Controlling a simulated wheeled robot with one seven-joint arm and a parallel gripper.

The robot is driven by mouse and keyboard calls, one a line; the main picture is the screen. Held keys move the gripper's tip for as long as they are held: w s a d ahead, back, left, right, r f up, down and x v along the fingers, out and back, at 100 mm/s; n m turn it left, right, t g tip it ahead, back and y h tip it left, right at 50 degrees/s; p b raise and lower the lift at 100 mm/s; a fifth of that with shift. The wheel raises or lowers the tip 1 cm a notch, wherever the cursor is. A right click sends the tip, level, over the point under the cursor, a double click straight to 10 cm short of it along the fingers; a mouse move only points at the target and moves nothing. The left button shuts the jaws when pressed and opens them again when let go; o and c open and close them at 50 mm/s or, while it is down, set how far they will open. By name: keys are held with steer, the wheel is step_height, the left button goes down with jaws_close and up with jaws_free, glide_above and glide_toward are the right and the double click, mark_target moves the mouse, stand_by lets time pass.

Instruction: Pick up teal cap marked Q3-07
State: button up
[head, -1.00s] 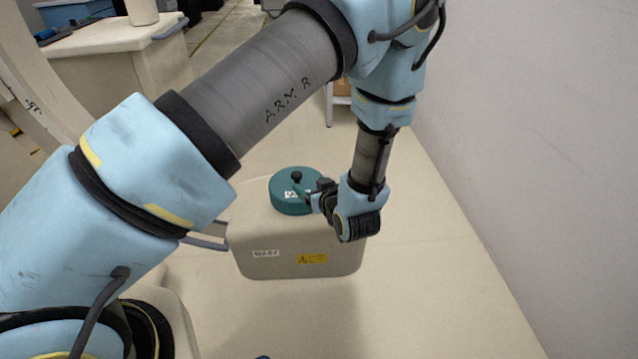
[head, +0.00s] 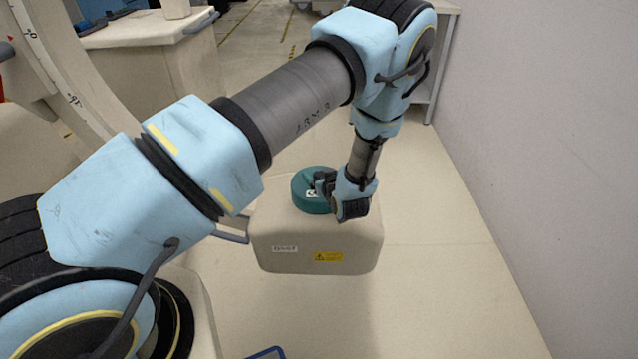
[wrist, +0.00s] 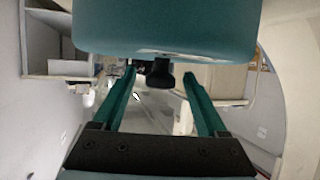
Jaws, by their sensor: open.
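The round teal cap (head: 303,198) sits on top of a beige covered cart (head: 290,235). Its white label shows only in part, and I cannot read its mark. My gripper (head: 318,182) is at the cap's upper right side in the head view and hides the cap's knob there. In the wrist view the teal cap (wrist: 165,30) fills the top, and its dark knob (wrist: 160,78) points down between the tips of my gripper (wrist: 160,72). The fingers are open, with a gap on each side of the knob.
The cart's front has a small white label (head: 285,249) and a yellow warning sticker (head: 329,257). A grey wall (head: 520,150) stands on the right. Another beige cart (head: 150,60) is at the back left. A blue-edged object (head: 268,353) shows at the bottom edge.

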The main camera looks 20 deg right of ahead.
steer(key=shift+c, duration=0.3)
jaws_close()
stand_by(0.3)
